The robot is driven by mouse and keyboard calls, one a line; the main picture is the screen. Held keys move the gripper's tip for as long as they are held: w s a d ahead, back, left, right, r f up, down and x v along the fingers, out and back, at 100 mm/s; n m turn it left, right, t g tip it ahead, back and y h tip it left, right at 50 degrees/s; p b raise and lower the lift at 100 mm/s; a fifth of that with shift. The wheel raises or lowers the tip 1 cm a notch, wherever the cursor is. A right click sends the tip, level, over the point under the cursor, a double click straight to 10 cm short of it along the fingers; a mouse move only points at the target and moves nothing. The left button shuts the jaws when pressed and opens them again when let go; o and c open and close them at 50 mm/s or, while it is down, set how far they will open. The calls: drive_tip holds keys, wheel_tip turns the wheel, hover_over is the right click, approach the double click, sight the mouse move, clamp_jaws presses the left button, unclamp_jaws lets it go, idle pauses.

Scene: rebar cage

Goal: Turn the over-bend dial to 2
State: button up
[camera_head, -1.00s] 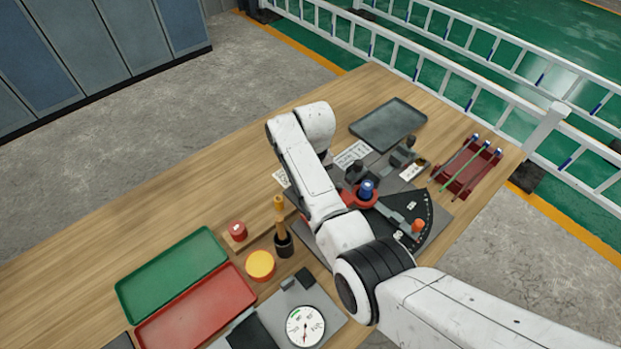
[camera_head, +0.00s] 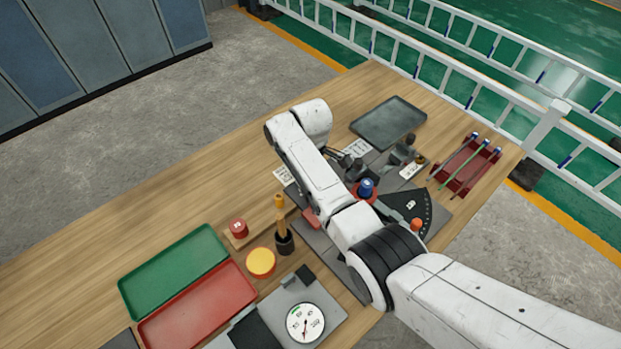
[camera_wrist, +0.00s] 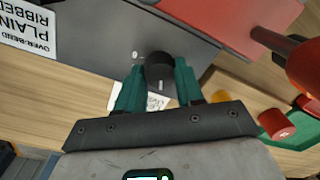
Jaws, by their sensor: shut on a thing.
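The over-bend dial (camera_wrist: 160,70) is a dark round knob on a grey plate, with a short light mark on its face. My gripper (camera_wrist: 158,82) has its two green fingers on either side of the knob and is shut on it. A white label (camera_wrist: 155,102) beside the knob is partly hidden by the fingers, so the dial's number cannot be read. A printed card (camera_wrist: 25,32) with "OVER-BEND", "PLAIN" and "RIBBED" lies at the upper left of the wrist view.
The bender's blue pin (camera_head: 366,187) and dark scale plate (camera_head: 425,207) stand right of my arm. A grey tray (camera_head: 388,123) lies behind. A green tray (camera_head: 172,270), a yellow disc (camera_head: 261,262) and a gauge (camera_head: 305,322) are nearer. The left of the bench is clear.

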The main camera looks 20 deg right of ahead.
drive_tip(key=shift+w+r+n, duration=0.1)
drive_tip(key=shift+w+n, duration=0.05)
drive_tip(key=shift+n, duration=0.45)
drive_tip(key=o, duration=1)
drive_tip(key=shift+o, duration=0.2)
wheel_tip(320, 180, up, 11)
drive_tip(key=b, duration=0.1)
drive_tip(key=shift+b, duration=0.3)
drive_tip(key=shift+w+d+f, duration=0.1)
drive_tip(key=shift+f, duration=0.1)
